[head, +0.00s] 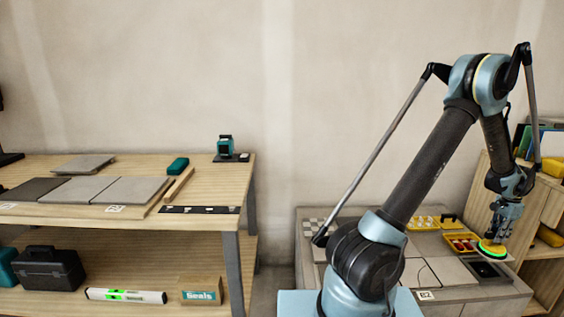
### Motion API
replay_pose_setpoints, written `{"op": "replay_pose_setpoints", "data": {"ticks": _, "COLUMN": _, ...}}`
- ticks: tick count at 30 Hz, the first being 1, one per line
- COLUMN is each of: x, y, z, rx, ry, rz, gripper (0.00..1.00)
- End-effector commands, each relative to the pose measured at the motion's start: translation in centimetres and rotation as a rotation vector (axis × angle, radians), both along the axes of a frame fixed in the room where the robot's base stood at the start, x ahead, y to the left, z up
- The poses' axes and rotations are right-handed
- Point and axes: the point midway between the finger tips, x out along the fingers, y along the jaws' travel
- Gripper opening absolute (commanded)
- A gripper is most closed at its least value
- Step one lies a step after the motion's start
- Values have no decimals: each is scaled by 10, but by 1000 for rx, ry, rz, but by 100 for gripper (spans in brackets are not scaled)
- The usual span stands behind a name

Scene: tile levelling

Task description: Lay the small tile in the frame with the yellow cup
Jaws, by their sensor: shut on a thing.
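My gripper (499,229) is above the right bench, shut on the yellow cup (491,250), a round yellow disc with a bright green ring. The cup is low over the bench top, beside a dark square (488,270). I cannot tell whether the cup touches anything beneath it. On the left bench, a loose grey tile (84,164) lies tilted at the back. In front of it, a row of grey tiles (132,190) lies in a wooden-edged frame (176,187). Which piece is the small tile is unclear at this size.
The right bench (470,297) holds pale slabs, a yellow tray of red pieces (461,242) and other yellow items (422,223). A wooden shelf (550,205) stands close right of my gripper. A teal device (225,147) stands on the left bench (215,178). A gap separates the benches.

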Motion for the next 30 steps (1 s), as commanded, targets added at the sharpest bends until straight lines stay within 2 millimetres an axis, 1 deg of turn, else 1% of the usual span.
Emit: {"op": "replay_pose_setpoints", "data": {"ticks": 30, "x": 0, "y": 0, "z": -24, "rx": 0, "ry": 0, "rz": 0, "gripper": 0}}
